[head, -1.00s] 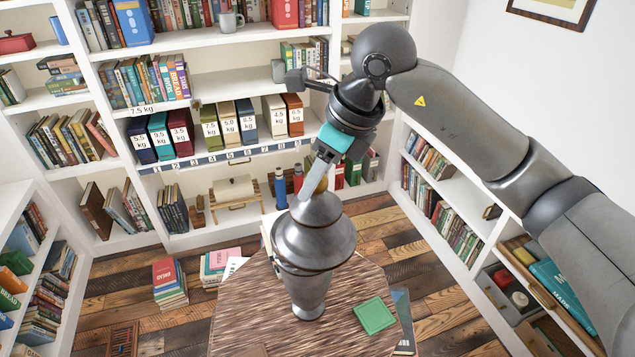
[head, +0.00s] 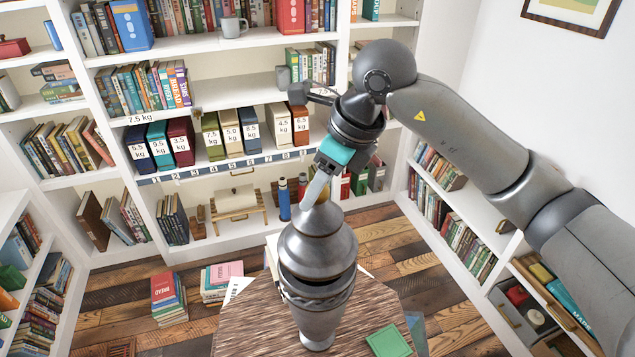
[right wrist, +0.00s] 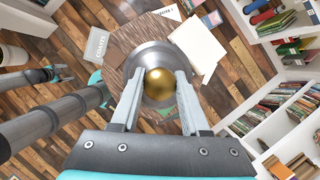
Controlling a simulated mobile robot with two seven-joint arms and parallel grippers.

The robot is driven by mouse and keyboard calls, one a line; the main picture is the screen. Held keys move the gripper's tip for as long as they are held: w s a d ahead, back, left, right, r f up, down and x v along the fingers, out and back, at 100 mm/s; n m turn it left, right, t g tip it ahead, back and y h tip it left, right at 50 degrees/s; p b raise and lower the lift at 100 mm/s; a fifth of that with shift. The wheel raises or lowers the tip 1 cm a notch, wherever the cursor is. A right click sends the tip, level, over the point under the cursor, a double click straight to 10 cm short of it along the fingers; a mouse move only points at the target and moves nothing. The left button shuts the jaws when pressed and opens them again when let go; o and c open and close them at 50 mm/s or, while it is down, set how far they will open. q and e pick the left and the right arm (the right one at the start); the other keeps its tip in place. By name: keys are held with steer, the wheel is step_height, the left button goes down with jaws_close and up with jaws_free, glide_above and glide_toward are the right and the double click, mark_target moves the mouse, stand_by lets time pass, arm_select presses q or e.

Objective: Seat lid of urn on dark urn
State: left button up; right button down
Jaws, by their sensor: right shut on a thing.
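The dark urn (head: 320,317) stands upright on the round wooden table in the head view. The grey metal lid (head: 317,248) is right over its mouth, roughly in line with it and seemingly a little tilted. I cannot tell whether the lid touches the rim. My right gripper (head: 318,194) comes down from above, shut on the lid's golden knob, which a finger partly hides. In the right wrist view, the knob (right wrist: 159,86) sits between the two fingers, with the lid's grey disc around it. The lid hides the urn there.
The table (head: 245,325) bears a green box (head: 388,341) near the urn at right. Book stacks (head: 168,298) stand on the plank floor at left. White bookshelves (head: 240,75) line the back and sides.

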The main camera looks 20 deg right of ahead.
mark_target(317, 208)
step_height(317, 208, down, 2)
steer(key=shift+f+b, duration=0.25)
steer(key=shift+b, duration=0.45)
steer(key=shift+f, duration=0.15)
steer(key=shift+b, duration=0.45)
stand_by(0.6)
steer(key=shift+f+b, duration=0.55)
steer(key=shift+f, duration=0.05)
steer(key=c, duration=0.8)
jaws_free()
steer(key=shift+o, duration=0.6)
